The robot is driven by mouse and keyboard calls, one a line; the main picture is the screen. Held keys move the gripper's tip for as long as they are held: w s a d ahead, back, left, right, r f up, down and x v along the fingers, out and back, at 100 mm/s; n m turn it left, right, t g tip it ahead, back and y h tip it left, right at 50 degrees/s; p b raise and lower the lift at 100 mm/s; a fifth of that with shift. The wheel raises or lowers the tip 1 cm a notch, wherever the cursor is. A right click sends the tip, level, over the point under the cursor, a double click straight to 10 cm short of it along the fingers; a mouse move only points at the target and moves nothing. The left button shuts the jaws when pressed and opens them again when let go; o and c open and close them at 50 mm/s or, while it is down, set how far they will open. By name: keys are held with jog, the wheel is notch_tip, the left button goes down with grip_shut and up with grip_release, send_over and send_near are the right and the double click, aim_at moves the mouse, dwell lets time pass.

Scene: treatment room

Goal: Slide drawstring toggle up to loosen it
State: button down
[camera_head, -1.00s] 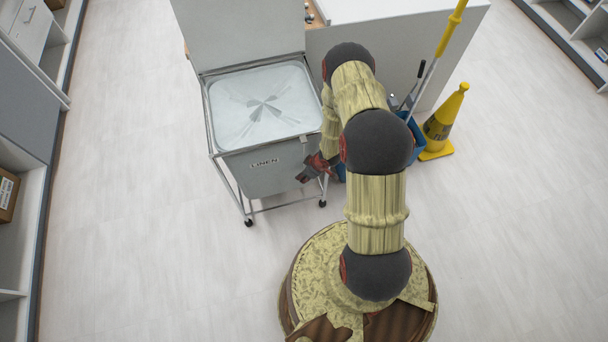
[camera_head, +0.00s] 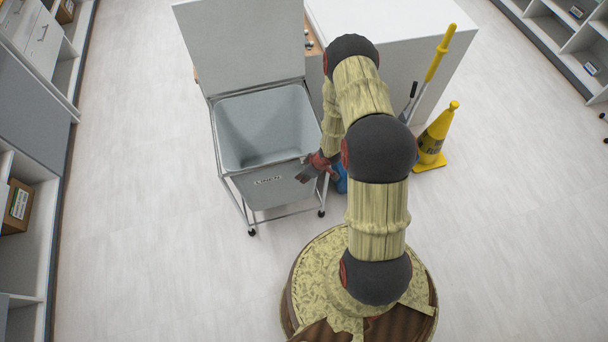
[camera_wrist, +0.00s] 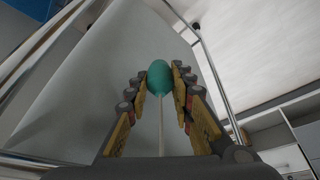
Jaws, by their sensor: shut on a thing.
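The green oval drawstring toggle (camera_wrist: 159,72) is between my two fingertips in the wrist view. My gripper (camera_head: 305,174) is shut on it beside the front right of the linen hamper; it also shows in the wrist view (camera_wrist: 160,84). A thin pale cord (camera_wrist: 161,125) runs from the toggle toward the wrist. The toggle and cord are too small to make out in the head view. The grey hamper bag (camera_head: 268,193) is marked LINEN and its mouth is open, showing an empty-looking interior.
The hamper's metal frame (camera_head: 219,150) stands on castors, with its lid (camera_head: 240,45) raised behind. A white cabinet (camera_head: 395,55) is behind it. A yellow cone (camera_head: 434,140) and a mop handle (camera_head: 437,50) stand at right. Floor is clear in front and to the left.

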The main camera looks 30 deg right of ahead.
jog(key=shift+w+r, duration=0.2)
jog(key=shift+r, duration=0.05)
jog(key=c, duration=2)
grip_release()
jog(key=shift+o, duration=1.2)
jog(key=shift+s, duration=0.1)
jog(key=shift+o, duration=1.1)
jog(key=v, duration=1.2)
jog(key=shift+s, duration=0.15)
jog(key=shift+f, duration=0.1)
